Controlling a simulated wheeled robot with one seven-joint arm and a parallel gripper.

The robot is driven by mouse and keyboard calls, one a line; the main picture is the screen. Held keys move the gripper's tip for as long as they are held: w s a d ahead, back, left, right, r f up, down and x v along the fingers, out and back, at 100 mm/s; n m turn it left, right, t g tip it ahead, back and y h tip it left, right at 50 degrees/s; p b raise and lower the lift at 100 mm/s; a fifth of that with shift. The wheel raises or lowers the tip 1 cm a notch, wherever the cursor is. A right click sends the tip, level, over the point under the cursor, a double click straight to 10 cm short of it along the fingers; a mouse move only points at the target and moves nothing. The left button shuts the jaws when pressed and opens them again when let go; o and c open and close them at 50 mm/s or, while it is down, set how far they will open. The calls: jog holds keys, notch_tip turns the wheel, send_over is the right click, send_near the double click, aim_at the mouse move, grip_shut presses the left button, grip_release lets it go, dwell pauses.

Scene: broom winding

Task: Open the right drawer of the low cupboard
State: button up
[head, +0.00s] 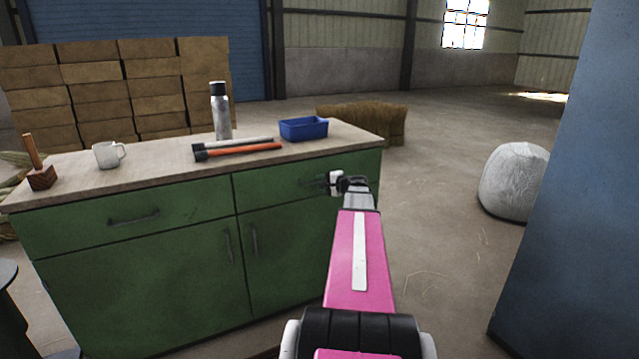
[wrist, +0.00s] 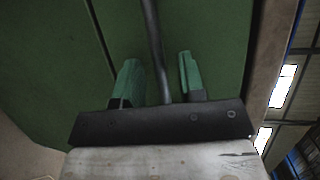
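The low cupboard (head: 140,275) is green with a pale worktop. Its right drawer (head: 270,187) sits flush with the cupboard front in the head view. My gripper (head: 322,183) is at the right part of that drawer front, over its handle, which is mostly hidden there. In the wrist view, the dark bar handle (wrist: 153,40) runs between the two green-padded fingers of my gripper (wrist: 159,78). The fingers are apart, with gaps visible on both sides of the bar. The green drawer front (wrist: 215,35) lies behind them.
A blue panel (head: 575,200) stands close at right. A white pouf (head: 513,182) is beyond open floor.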

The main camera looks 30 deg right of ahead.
jog(key=shift+x, duration=0.9)
grip_shut()
jog(key=shift+s, duration=0.1)
